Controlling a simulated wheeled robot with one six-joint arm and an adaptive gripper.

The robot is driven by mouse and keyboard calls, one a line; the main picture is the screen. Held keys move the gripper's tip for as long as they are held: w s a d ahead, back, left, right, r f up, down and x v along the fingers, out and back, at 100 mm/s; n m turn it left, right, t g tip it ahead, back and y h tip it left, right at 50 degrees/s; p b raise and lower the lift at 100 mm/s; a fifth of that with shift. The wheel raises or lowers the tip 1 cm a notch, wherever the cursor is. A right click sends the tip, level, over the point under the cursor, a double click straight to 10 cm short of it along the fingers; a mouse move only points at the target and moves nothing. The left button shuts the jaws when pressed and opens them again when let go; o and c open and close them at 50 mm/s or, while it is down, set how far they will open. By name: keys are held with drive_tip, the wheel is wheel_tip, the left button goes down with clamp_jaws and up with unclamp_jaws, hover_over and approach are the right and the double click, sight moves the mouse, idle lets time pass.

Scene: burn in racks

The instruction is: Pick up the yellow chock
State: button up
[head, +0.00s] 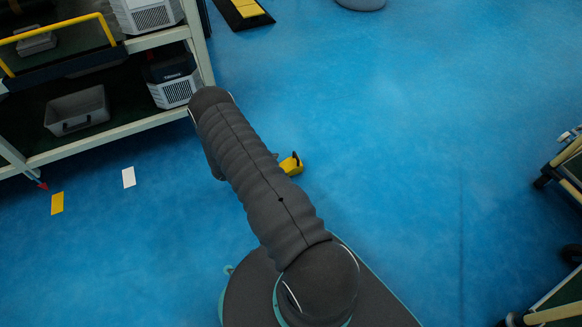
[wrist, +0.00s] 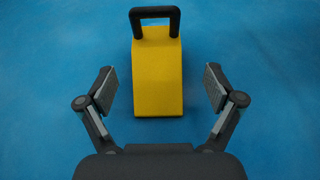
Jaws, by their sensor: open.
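The yellow chock (wrist: 158,80) is a yellow block with a black loop handle (wrist: 155,13) at its far end in the wrist view. It rests on the blue floor. My gripper (wrist: 160,88) is open, with one finger to the left of the chock and one to the right, both apart from it. In the head view the chock (head: 291,165) shows just right of my arm, which hides part of it.
A shelf rack (head: 130,126) with a grey bin (head: 77,110) and white-and-dark devices (head: 174,77) stands at the upper left. Yellow (head: 57,203) and white (head: 129,177) floor markers lie before it. Carts (head: 567,165) stand at the right edge. The floor between is clear.

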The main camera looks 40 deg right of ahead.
sight(296, 164)
drive_tip(key=shift+b+x, duration=0.4)
drive_tip(key=shift+x, duration=3.5)
drive_tip(key=shift+w+r, duration=0.1)
drive_tip(key=shift+w, duration=0.05)
drive_tip(key=c, duration=1.5)
